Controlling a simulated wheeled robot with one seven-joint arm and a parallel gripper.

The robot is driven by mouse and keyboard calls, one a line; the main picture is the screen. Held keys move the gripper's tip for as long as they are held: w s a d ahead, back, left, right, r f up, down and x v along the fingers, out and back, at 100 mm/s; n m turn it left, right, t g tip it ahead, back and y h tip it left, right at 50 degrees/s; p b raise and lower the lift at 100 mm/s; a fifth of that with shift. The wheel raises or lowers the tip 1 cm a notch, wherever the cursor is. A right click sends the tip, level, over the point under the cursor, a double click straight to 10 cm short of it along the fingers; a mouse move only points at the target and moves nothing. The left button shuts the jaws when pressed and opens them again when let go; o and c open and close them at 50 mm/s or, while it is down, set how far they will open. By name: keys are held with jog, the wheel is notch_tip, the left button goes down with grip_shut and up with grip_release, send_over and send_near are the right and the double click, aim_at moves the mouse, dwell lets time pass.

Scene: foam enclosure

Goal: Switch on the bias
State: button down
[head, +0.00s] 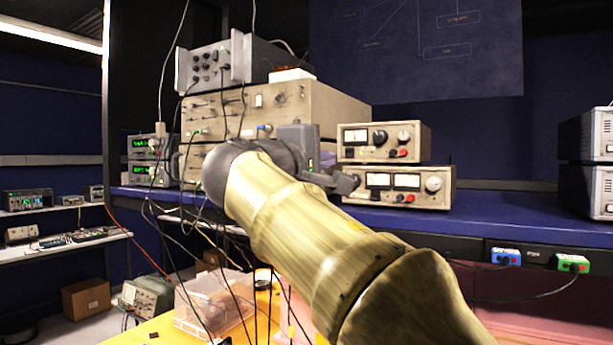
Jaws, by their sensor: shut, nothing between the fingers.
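Two beige meter units are stacked on the blue bench, right of my gripper. The upper unit (384,142) has one meter, a dark knob, a pale knob and a red terminal. The lower unit (432,189) has two meters, a pale knob and a red terminal. No label reading "bias" is legible, so I cannot tell which control is the bias switch. My gripper (346,183) is shut and empty. In the picture it overlaps the left end of the lower unit; contact cannot be told. My arm and wrist hide the lower left of the stack.
Large beige instruments (325,103) with a grey unit (213,61) on top stand behind my wrist, with loose cables hanging. Green-display units (143,146) stand left. The blue bench top (505,214) is clear right of the meter units, up to white boxes (598,135).

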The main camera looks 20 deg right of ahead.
jog(key=b+v, duration=0.1)
jog(key=v, duration=0.4)
jog(key=shift+a, duration=0.3)
jog(key=shift+w, duration=0.1)
jog(key=shift+a, duration=0.1)
